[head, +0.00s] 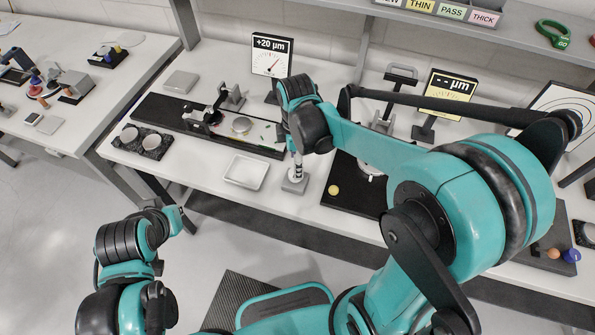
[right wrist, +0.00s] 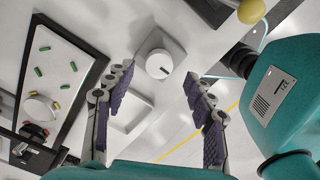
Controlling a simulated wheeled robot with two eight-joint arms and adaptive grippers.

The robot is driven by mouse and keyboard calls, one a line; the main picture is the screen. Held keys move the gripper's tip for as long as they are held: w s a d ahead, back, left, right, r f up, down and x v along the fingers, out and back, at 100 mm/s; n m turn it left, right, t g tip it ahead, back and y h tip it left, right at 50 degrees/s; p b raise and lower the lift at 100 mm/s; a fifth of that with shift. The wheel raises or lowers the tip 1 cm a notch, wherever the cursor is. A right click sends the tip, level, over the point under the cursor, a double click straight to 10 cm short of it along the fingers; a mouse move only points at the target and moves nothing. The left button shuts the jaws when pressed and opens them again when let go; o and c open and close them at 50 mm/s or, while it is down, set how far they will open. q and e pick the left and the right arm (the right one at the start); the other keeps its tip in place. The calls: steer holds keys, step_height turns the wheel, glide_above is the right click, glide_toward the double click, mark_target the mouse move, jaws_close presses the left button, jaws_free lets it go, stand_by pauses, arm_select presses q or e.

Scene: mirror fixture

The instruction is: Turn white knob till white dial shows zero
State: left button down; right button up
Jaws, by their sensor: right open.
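The white dial (head: 271,58) stands upright at the back of the table in the head view. It reads +20 µm and its needle tilts to the upper right. The white knob (right wrist: 159,63) is round with a dark mark on its rim, on a pale square base; it also shows in the head view (head: 295,177). My right gripper (right wrist: 160,90) is open, its two purple-padded fingers apart on either side of the knob in the wrist picture. I cannot tell whether they touch it. My left arm is at the lower left; its gripper is not visible.
A yellow dial (head: 447,95) showing dashes stands further right. A white tray (head: 245,172) lies left of the knob. A black fixture board (head: 160,108) lies behind it. A yellow ball (head: 334,190) sits on a black mat to the right. My right arm covers much of the right side.

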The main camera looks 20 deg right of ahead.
step_height(320, 180, down, 4)
steer(key=shift+f+b, duration=0.25)
steer(key=shift+b, duration=0.3)
steer(key=c, duration=1.2)
steer(key=shift+o, duration=0.2)
steer(key=shift+m, duration=0.4)
